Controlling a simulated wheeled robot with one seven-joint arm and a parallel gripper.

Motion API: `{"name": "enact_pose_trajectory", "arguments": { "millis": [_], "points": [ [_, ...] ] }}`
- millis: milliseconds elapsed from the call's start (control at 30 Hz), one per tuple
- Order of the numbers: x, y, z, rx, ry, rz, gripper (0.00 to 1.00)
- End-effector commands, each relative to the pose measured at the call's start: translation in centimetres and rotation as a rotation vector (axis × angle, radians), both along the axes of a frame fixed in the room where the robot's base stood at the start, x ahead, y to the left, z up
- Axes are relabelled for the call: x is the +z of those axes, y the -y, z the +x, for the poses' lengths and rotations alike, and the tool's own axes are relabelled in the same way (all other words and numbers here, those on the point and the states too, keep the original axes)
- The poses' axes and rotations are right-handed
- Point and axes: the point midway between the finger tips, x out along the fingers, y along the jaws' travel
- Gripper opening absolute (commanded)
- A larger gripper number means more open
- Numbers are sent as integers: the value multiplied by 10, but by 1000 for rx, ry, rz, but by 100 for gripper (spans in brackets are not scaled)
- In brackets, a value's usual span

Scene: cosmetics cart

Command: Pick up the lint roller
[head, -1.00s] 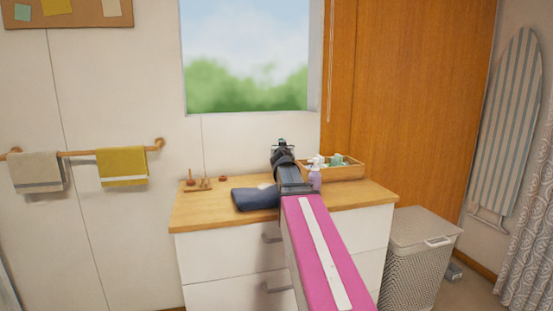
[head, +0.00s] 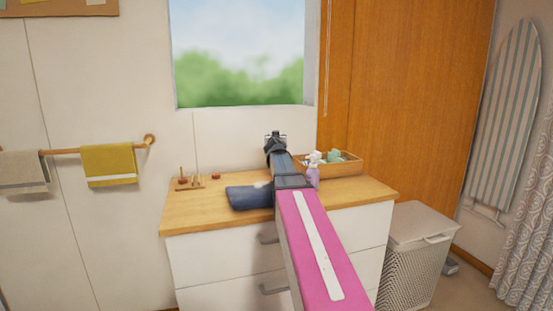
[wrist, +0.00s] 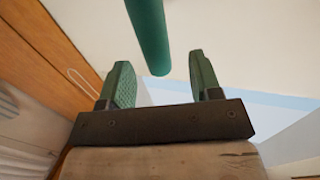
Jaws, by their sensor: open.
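My gripper (head: 275,138) is above the back of the wooden dresser top in the head view, at the end of my pink arm. In the wrist view its two green fingers (wrist: 160,64) stand apart and open. A teal rod-like handle (wrist: 148,28) enters from the top edge of the wrist view, its rounded end near the gap between the fingers. It looks like the lint roller's handle, but its other end is out of view. I cannot tell how far it is from the fingers. No lint roller is clearly visible in the head view.
A dark blue folded cloth (head: 246,198) lies left of my arm. Small wooden items (head: 191,183) stand at the left. A lidded hamper (head: 421,227) is beside the dresser (head: 215,262).

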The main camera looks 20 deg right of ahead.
Motion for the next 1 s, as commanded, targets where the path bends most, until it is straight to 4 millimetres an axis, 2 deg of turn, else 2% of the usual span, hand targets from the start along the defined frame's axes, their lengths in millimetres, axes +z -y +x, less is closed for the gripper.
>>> {"name": "enact_pose_trajectory", "arguments": {
  "millis": [300, 567, 600, 667, 700, 767, 1000],
  "points": [
    [-1, 15, 42, 0, 0, 0, 58],
    [-1, 16, 44, 0, 0, 0, 58],
    [-1, 16, 44, 0, 0, 0, 55],
    [-1, 16, 44, 0, 0, 0, 35],
    [-1, 16, 44, 0, 0, 0, 22],
    [-1, 16, 44, 0, 0, 0, 4],
    [-1, 16, 44, 0, 0, 0, 4]
  ]
}}
